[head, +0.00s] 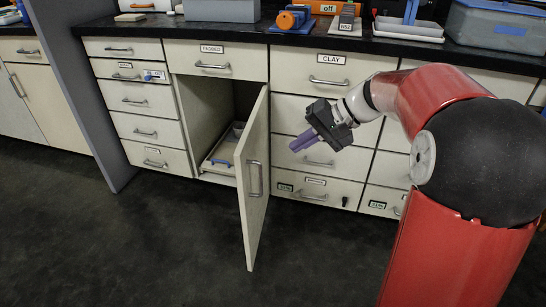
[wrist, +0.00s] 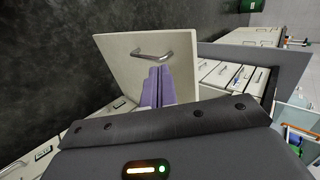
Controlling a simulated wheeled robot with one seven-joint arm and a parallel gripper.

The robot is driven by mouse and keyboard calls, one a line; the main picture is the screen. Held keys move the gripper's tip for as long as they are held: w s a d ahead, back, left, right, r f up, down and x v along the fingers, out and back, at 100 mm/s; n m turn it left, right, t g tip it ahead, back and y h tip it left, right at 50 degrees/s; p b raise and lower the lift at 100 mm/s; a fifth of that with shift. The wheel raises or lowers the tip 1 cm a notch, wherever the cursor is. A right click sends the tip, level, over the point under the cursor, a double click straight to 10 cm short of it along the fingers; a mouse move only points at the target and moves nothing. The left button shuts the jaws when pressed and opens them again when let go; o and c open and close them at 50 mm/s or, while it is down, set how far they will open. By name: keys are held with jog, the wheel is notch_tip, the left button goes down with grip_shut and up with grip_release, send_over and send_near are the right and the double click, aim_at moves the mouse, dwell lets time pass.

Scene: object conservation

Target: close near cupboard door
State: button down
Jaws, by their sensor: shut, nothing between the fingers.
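The cupboard door (head: 253,184) is cream with a metal bar handle (head: 255,178). It stands wide open, jutting out from the cabinet front below the drawer marked "PADDED". The cupboard opening (head: 209,117) shows to its left. My gripper (head: 298,146) has purple fingers, shut and empty, to the right of the door at about the height of its upper part. In the wrist view the fingers (wrist: 156,86) appear in front of the door (wrist: 118,55), just below its handle (wrist: 152,53). I cannot tell whether they touch the door.
A tray with a blue handle (head: 221,162) sits inside the cupboard. Drawer stacks flank it, including the CLAY drawer (head: 326,80) on the right. The dark counter (head: 270,33) above holds tools and bins. The dark floor (head: 130,250) in front is clear.

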send_near(243, 168)
notch_tip(243, 168, down, 3)
jog(key=a, duration=0.3)
jog(key=shift+w+a+f, duration=0.15)
jog(key=shift+w+f, duration=0.15)
jog(key=shift+f, duration=0.05)
jog(key=shift+w+a+p, duration=0.15)
jog(key=shift+a+p, duration=0.15)
jog(key=shift+a, duration=0.15)
jog(key=shift+a, duration=0.1)
